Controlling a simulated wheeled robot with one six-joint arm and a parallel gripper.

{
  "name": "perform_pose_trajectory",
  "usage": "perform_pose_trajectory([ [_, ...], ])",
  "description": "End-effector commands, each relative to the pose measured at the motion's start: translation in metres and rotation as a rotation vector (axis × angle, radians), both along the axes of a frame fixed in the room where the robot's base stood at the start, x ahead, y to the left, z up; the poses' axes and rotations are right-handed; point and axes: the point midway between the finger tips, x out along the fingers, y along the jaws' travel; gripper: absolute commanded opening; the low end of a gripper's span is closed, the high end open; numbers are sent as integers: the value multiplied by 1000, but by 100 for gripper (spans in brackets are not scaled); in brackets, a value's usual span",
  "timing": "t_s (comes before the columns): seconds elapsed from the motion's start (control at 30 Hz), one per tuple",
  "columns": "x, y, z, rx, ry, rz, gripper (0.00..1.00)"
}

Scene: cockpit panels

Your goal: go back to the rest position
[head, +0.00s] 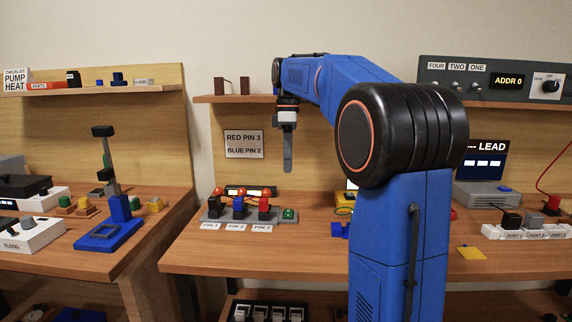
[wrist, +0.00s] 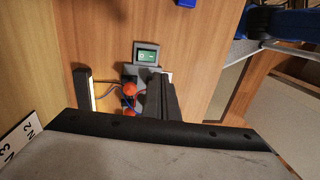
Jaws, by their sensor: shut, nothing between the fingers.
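My gripper (head: 287,165) hangs from the end of my blue arm, pointing down in front of the back panel in the head view. Its fingers are together with nothing between them. In the wrist view the dark gripper fingers (wrist: 157,97) reach over a grey pin board. The pin board (head: 215,214) stands below the gripper on the middle table, apart from it. It carries red-topped pins, labels PIN 1, PIN 2 and PIN 3, and a green button (head: 289,214), whose green face also shows in the wrist view (wrist: 146,56).
A sign (head: 244,144) reads RED PIN 3, BLUE PIN 2. A shelf (head: 232,99) runs above. A laptop (head: 484,165) and port blocks (head: 520,228) are on the right. A blue stand (head: 110,228) is on the left table. My arm hides part of the middle table.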

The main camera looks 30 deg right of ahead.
Motion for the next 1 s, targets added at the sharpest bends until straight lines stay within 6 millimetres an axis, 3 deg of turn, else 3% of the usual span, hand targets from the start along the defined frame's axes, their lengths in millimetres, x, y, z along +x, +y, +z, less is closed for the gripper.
perform_pose_trajectory([
  [0.37, -9, 7, -2, -8, -10, -24, 0],
  [0.67, -70, 48, -24, -50, -100, -217, 0],
  [1.0, -152, 90, -74, -57, -221, -474, 0],
])
